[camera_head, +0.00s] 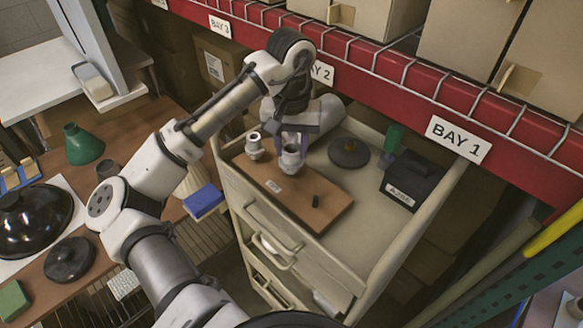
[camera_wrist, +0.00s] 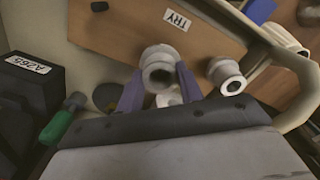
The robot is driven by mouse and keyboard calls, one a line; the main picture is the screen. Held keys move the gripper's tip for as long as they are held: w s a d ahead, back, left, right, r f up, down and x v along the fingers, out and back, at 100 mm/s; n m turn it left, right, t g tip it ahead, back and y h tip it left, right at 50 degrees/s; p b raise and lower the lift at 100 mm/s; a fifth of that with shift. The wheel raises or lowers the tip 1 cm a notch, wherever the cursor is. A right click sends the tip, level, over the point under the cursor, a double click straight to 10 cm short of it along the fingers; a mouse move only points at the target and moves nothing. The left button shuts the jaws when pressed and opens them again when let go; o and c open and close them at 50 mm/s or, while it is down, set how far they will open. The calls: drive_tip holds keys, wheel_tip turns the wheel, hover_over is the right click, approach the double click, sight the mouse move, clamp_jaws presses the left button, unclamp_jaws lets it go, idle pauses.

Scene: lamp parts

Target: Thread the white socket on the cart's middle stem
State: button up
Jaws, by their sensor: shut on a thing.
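My gripper (camera_head: 291,149) is shut on a white socket (camera_head: 290,160), over the far part of the brown board (camera_head: 275,198) on the cart. In the wrist view the purple fingers flank this socket (camera_wrist: 160,66), with its open ring toward the camera. A second white socket (camera_head: 254,148) stands to its left on the board, apart from the fingers; it also shows in the wrist view (camera_wrist: 226,76). A white piece (camera_wrist: 170,98) shows just below the held socket in the wrist view, partly hidden. I cannot make out the middle stem beneath the held socket.
A short black stub (camera_head: 315,201) stands on the board. To the right on the cart are a black disc base (camera_head: 349,153), a green bottle-like thing (camera_head: 393,139) and a black box (camera_head: 411,181). The red shelf beam (camera_head: 395,88) runs close behind the cart.

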drive_tip(key=m, duration=0.4)
drive_tip(key=shift+s+f+m, duration=0.1)
drive_tip(key=shift+f+m, duration=0.15)
drive_tip(key=shift+m, duration=0.35)
drive_tip(key=m, duration=0.3)
drive_tip(key=shift+a+m, duration=0.1)
drive_tip(key=shift+m, duration=0.2)
drive_tip(key=m, duration=0.3)
drive_tip(key=m, duration=0.7)
